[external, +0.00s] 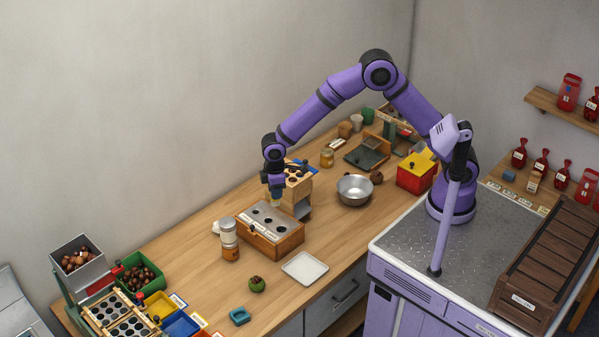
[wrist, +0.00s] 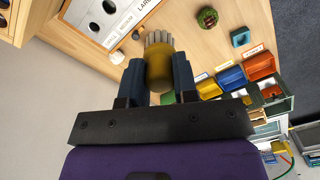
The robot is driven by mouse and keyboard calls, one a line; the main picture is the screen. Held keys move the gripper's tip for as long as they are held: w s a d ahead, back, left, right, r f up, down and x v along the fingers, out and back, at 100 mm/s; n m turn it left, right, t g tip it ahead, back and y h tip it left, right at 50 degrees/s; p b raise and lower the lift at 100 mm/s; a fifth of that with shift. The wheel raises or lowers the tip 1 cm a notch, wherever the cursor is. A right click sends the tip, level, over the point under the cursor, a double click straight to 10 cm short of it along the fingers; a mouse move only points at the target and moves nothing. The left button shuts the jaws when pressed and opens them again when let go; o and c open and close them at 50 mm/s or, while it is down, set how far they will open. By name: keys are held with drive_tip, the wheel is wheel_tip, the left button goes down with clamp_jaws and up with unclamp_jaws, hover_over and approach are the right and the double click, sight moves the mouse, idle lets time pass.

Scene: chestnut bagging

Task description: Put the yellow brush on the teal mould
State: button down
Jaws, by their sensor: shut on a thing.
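My gripper (external: 276,192) is shut on the yellow brush (wrist: 160,68), which has pale bristles pointing away from the fingers. The brush shows between both fingertips in the wrist view. In the external view its yellow part (external: 276,203) shows small below the fingers, above the back of the wooden box with holes. The teal mould (external: 240,316) is a small block with a hollow, on the counter near its front edge at the lower middle. It also shows at the upper right of the wrist view (wrist: 241,38). The brush is well apart from it.
The wooden box with holes (external: 281,243) stands beneath the gripper, with stacked jars (external: 230,242) left of it. A white tray (external: 305,268) and a green-brown burr (external: 257,285) lie between box and mould. Coloured bins (external: 180,324) stand left of the mould. A metal bowl (external: 354,189) stands right.

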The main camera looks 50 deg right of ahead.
drive_tip(key=s+a+n, duration=0.4)
drive_tip(key=s+a, duration=1.3)
drive_tip(key=s, duration=0.4)
approach(239, 314)
drive_tip(key=shift+s+d+f, duration=0.1)
drive_tip(key=shift+d, duration=0.05)
drive_tip(key=shift+f, duration=1.75)
drive_tip(key=shift+f, duration=0.1)
drive_tip(key=c, duration=0.9)
unclamp_jaws()
wheel_tip(239, 314, up, 12)
drive_tip(key=shift+r, duration=0.1)
